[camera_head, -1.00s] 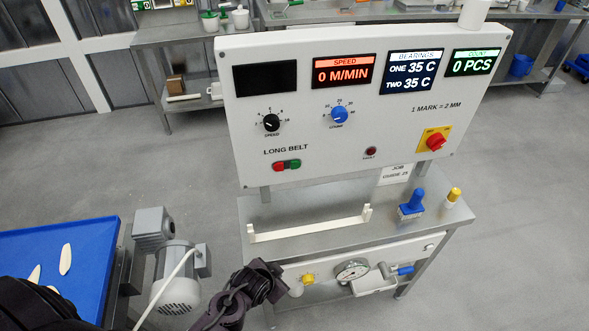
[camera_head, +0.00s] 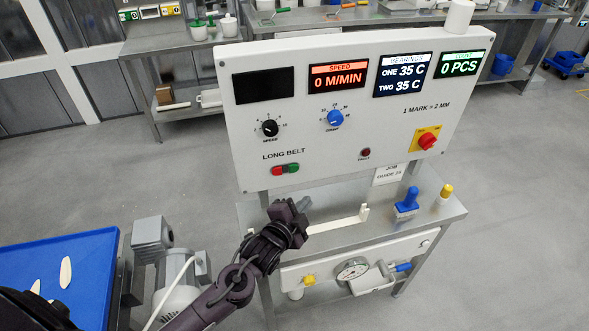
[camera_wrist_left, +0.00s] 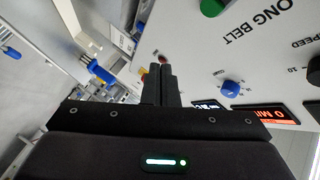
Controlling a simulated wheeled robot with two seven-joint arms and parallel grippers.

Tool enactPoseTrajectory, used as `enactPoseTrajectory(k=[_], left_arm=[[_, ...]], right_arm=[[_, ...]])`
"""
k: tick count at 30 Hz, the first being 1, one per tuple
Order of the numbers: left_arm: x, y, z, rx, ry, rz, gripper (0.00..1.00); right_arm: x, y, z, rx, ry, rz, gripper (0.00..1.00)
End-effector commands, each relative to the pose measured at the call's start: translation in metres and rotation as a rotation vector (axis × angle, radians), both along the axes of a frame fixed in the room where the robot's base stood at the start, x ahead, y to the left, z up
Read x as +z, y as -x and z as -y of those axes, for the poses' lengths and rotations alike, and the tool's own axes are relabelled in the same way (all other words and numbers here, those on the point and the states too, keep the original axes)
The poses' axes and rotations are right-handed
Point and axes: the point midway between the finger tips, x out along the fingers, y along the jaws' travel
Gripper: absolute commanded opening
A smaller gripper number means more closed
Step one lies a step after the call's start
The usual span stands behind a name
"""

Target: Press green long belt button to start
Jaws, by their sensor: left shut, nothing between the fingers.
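The green long belt button (camera_head: 292,168) sits beside the red one (camera_head: 278,171) under the "LONG BELT" label on the white panel (camera_head: 340,100). In the left wrist view the green button (camera_wrist_left: 212,7) shows at the top edge, cut off by the frame. My left gripper (camera_head: 304,203) is below the panel's lower edge, under the buttons and apart from them. In the left wrist view its fingers (camera_wrist_left: 161,84) are together, with nothing between them. My right gripper is not in view.
The panel also bears a speed knob (camera_head: 270,128), a blue count knob (camera_head: 334,118) and a red switch on yellow (camera_head: 427,141). A blue-handled tool (camera_head: 407,201) stands on the steel bench below. A blue tray (camera_head: 85,262) is at the left.

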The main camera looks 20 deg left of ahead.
Motion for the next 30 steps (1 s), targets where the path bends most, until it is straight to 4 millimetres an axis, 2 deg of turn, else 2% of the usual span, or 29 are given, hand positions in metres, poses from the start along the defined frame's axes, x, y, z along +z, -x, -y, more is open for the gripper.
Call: enactPoseTrajectory(k=[8,21,30], left_arm=[[-0.002,-0.013,-0.009,0.001,0.000,0.000,0.00],[-0.001,-0.062,-0.042,0.001,0.000,0.000,0.00],[0.000,-0.073,-0.050,0.001,0.002,-0.002,0.00]], right_arm=[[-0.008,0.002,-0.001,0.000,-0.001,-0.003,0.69],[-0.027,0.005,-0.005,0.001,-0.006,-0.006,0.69],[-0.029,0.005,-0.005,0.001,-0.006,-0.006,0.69]])
